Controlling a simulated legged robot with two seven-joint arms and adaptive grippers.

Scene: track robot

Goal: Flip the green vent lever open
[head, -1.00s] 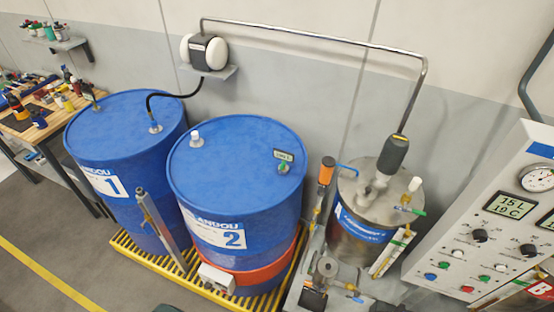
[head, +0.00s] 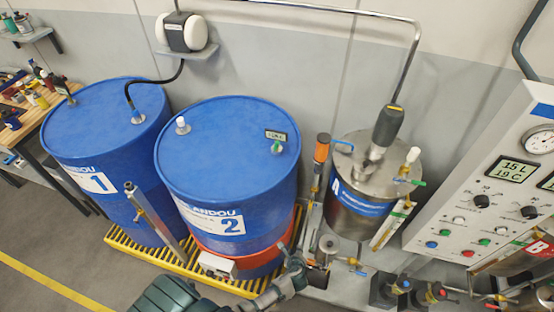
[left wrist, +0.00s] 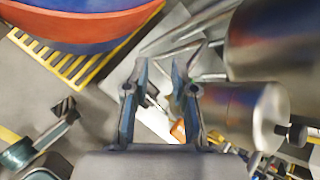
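A small green lever (head: 408,181) sits at the top right of the steel tank labelled A (head: 362,200), beside a white-capped fitting. It lies roughly flat and points right. My left gripper (head: 298,264) is low in the head view, in front of barrel 2 and left of and below the tank, well apart from the lever. In the left wrist view my left gripper (left wrist: 160,75) is open, with nothing between its fingers. I cannot make out the lever there. My right gripper is not in view.
An orange-handled tool (head: 321,150) stands left of the tank. A control panel (head: 480,215) is at the right. A metal pipe (head: 300,6) runs overhead.

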